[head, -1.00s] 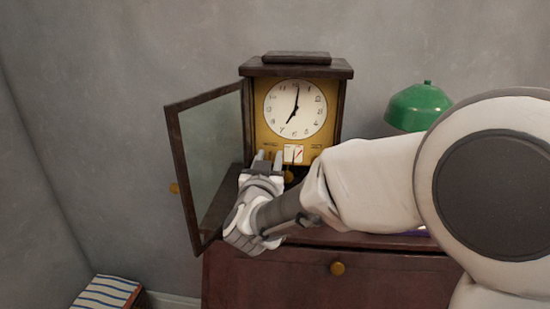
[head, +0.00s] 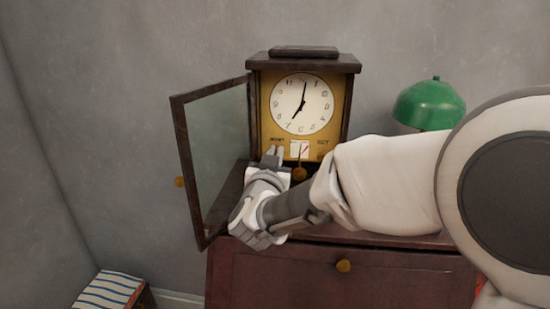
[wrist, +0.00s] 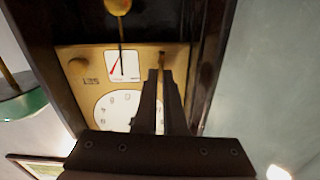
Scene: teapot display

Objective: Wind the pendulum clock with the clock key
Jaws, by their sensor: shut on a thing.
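The pendulum clock (head: 355,65) stands on a dark wooden cabinet, its glass door (head: 217,150) swung open to the left. Its white dial (head: 302,103) is above a gold panel with a small gauge and a pendulum bob (head: 299,174). My gripper (head: 275,152) is in front of the panel's lower left, by the winding label. In the wrist view, the clock appears upside down. My gripper (wrist: 164,72) is nearly closed there, its tips at a small brownish piece, seemingly the clock key (wrist: 162,58), against the panel. The fingers hide most of it; I cannot tell how deep it sits.
The open door's frame is close to the left of my gripper. A green lamp (head: 428,102) stands right of the clock, behind my arm. The cabinet (head: 300,272) has a round knob. A striped stool (head: 108,290) is at the lower left.

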